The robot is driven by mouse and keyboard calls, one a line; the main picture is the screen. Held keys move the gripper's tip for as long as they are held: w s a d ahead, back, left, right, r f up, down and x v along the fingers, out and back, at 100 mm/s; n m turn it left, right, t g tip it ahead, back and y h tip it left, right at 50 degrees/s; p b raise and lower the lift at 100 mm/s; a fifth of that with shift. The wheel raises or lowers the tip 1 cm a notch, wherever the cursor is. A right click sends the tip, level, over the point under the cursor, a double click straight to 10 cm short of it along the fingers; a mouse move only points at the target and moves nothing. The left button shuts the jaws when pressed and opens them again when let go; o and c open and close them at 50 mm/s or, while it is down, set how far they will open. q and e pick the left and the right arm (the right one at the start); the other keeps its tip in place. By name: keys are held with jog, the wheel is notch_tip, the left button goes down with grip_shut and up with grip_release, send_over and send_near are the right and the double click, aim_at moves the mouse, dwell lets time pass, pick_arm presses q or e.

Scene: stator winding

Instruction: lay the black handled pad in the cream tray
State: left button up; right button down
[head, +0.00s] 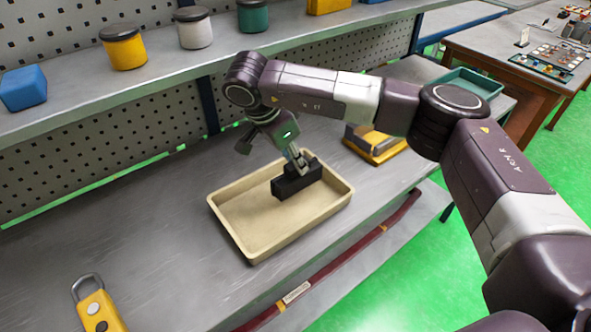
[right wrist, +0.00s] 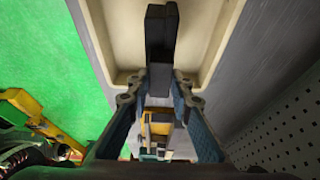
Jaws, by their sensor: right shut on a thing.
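The cream tray (head: 245,222) lies on the grey workbench, and its wall also shows in the right wrist view (right wrist: 222,30). The black handled pad (head: 297,183) is inside the tray's outline, toward its far right part; I cannot tell whether it touches the tray floor. My right gripper (head: 299,163) reaches down from above and is shut on the pad's upper part. In the right wrist view the pad (right wrist: 161,45) sits between the fingertips of my right gripper (right wrist: 159,88), with its handle mostly hidden. My left gripper is not in view.
A yellow and grey block (head: 375,143) stands right of the tray, near a teal tray (head: 468,83). A yellow tool with a metal loop (head: 98,308) lies at the near left. The shelf (head: 165,75) above holds several jars and a blue block.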

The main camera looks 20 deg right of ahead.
aim_at(295, 173)
notch_tip(295, 173, down, 4)
jog(key=shift+r+p, duration=0.25)
jog(key=shift+p, duration=0.15)
jog(key=shift+f, duration=0.25)
jog(key=c, duration=1.7)
grip_release()
jog(key=shift+c, duration=0.2)
jog(key=shift+r, duration=0.25)
jog(key=b+v, duration=0.3)
jog(key=v, duration=0.9)
jog(key=shift+f, duration=0.15)
